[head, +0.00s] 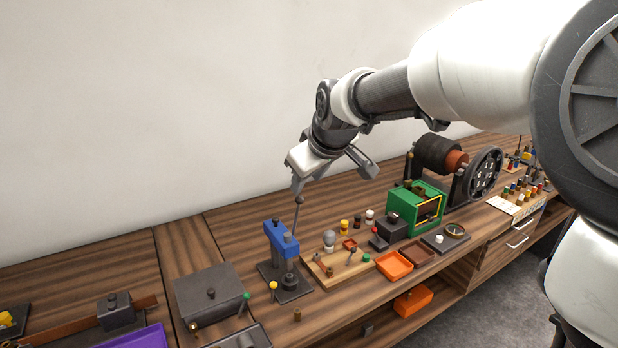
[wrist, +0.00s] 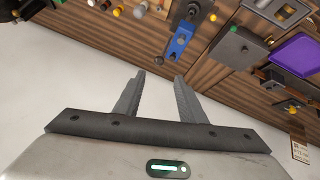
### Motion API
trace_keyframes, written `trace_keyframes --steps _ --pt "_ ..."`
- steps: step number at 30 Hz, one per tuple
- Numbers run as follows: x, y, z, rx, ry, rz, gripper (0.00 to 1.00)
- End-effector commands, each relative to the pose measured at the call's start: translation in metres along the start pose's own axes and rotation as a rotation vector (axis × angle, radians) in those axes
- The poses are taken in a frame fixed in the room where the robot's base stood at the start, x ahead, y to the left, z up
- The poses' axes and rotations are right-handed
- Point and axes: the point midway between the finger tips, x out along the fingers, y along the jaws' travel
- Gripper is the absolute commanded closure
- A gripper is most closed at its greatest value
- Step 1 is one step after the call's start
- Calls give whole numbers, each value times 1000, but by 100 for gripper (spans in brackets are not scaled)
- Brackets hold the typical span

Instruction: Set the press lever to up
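The press (head: 281,240) has a blue upright body on a dark base and stands on the wooden bench in the head view. Its grey lever (head: 297,215) rises from the blue head, nearly upright, with a round knob on top. My gripper is above the press, with its fingertips close over the knob; contact cannot be told. In the wrist view my gripper (wrist: 160,78) is open, with nothing between its fingers. There the blue press (wrist: 181,43) and the lever's knob (wrist: 173,61) appear beyond the fingertips.
A dark lidded box (head: 210,292) stands left of the press. A wooden board (head: 337,268) with small parts, an orange tray (head: 394,265) and a green machine (head: 416,206) are to the right. The pale wall is behind; space above the bench is free.

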Motion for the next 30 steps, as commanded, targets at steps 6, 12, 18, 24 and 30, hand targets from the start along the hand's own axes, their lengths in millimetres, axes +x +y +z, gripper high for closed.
trace_keyframes --steps 6,12,18,24,30 --pt "1 0 0 -2 1 1 73" --pt "48 7 19 -136 65 46 100" --pt "117 6 44 -423 238 155 100" --pt "152 -12 69 -671 429 309 100" --pt "151 -41 100 -856 603 515 100"
